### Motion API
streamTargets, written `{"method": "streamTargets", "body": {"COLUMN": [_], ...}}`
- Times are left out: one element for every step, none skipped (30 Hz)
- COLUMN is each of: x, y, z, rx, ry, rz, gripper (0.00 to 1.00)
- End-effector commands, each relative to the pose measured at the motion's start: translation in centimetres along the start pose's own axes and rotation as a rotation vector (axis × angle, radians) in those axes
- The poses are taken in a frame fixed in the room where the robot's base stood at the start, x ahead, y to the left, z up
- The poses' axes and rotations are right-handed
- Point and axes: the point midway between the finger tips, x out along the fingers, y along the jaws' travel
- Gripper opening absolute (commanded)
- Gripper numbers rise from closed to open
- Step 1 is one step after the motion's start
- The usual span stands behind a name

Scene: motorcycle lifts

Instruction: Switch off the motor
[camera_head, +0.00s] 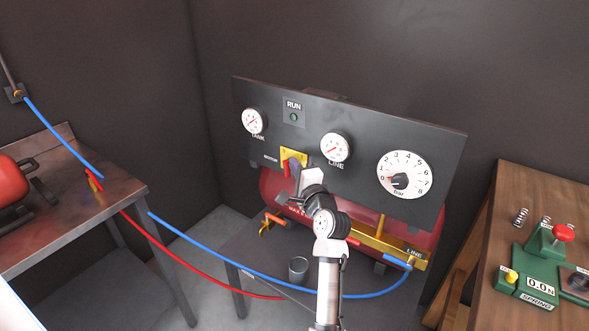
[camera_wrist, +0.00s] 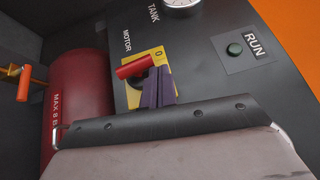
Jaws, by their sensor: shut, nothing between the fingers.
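The motor switch is a red lever (camera_head: 287,168) on a yellow plate (camera_head: 301,156) marked MOTOR, on the black panel. In the head view the lever points down. In the wrist view the red lever (camera_wrist: 135,67) points left, and a 0 shows on the yellow plate (camera_wrist: 157,57). My gripper (camera_head: 295,167) is at the plate, just right of the lever, hiding part of it. In the wrist view its purple fingers (camera_wrist: 158,88) are shut and empty, close beside the lever. I cannot tell whether they touch it.
The RUN lamp (camera_head: 293,117) is dark green. TANK (camera_head: 254,121) and LINE (camera_head: 336,147) gauges and a bar dial (camera_head: 404,175) share the panel. A red tank (camera_head: 274,190) lies behind. A blue hose (camera_head: 235,256) and red hose (camera_head: 185,259) cross in front. A wooden bench (camera_head: 520,185) stands right.

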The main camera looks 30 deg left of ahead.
Motion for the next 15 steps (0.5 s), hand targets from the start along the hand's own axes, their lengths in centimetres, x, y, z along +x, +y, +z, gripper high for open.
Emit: {"method": "streamTargets", "body": {"x": [0.16,0.22,0.31,0.37,0.43,0.51,0.57,0.62,0.69,0.74,0.78,0.84,0.88,0.91,0.95], "y": [-0.35,-0.40,-0.48,-0.53,-0.58,-0.64,-0.69,-0.73,-0.78,-0.81,-0.84,-0.88,-0.90,-0.92,-0.94], "z": [0.11,0.15,0.21,0.26,0.30,0.36,0.40,0.44,0.49,0.52,0.56,0.59,0.62,0.64,0.67], "rx": [0.000,0.000,0.000,0.000,0.001,0.001,0.001,0.001,0.001,0.000,0.000,0.000,0.000,0.000,0.000], "ry": [0.000,0.000,0.000,0.000,0.000,-0.001,-0.001,-0.001,-0.001,-0.001,-0.001,0.000,0.000,0.000,0.000], "rz": [0.001,0.001,0.001,0.001,0.001,0.001,0.001,0.001,0.001,0.001,0.001,0.001,0.001,0.000,0.000], "gripper": [0.00,0.00,0.00,0.00,0.00,0.00,0.00,0.00,0.00,0.00,0.00,0.00,0.00,0.00,0.00]}}
